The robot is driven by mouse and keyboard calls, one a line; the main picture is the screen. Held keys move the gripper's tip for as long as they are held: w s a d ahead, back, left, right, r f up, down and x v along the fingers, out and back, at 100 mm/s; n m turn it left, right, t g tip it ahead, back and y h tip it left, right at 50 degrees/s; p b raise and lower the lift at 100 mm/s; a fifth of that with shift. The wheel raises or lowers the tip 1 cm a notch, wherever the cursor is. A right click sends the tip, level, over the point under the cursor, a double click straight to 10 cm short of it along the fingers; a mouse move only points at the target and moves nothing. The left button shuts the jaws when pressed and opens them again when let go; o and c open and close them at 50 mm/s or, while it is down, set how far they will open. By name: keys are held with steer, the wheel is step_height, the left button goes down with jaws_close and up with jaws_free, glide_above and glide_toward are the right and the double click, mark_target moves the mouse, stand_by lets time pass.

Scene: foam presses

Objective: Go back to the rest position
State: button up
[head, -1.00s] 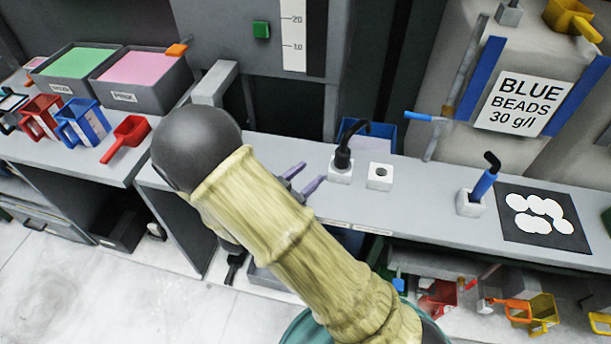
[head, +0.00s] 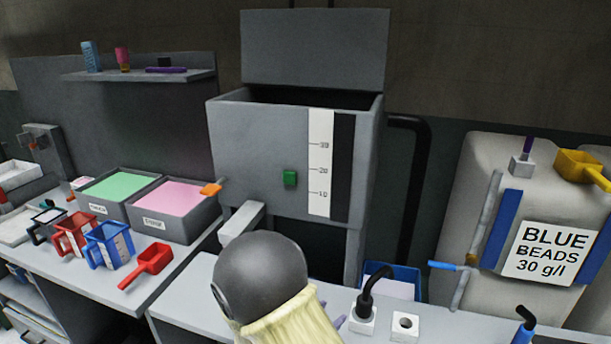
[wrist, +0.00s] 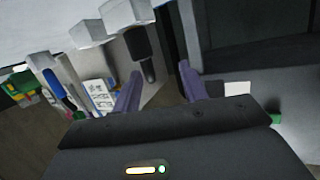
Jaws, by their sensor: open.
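My gripper (wrist: 158,88) shows in the wrist view with its two purple fingers apart and nothing between them. Beyond the fingers is a dark-handled tool (wrist: 142,55) in a white block; it appears to lie past the fingertips, apart from them. In the head view my arm hides nearly all of the gripper, with only a bit of a purple finger beside it. The black hooked tool (head: 370,295) stands upright in its white block on the bench, just right of my arm.
The grey press (head: 255,150) with an open lid and a green button (head: 290,178) stands behind my arm. Left are bins of green (head: 115,185) and pink (head: 172,196) beads, jugs and a red scoop (head: 146,266). A blue-beads sack (head: 480,190) stands right. An empty-looking white block (head: 405,326) sits nearby.

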steer(key=s+d+r+n+g+y+p, duration=0.2)
steer(key=s+d+r+n+g+y, duration=0.2)
steer(key=s, duration=0.3)
steer(key=s+d+r+n+g+y+p, duration=0.2)
steer(key=s+d+r+n+g+y, duration=0.2)
steer(key=s+d+g+y, duration=0.1)
steer(key=s+d, duration=0.1)
steer(key=s, duration=0.1)
steer(key=shift+s+n+y, duration=0.3)
steer(key=shift+s+y, duration=0.05)
steer(key=shift+y, duration=0.05)
steer(key=shift+r, duration=0.1)
steer(key=shift+c, duration=0.7)
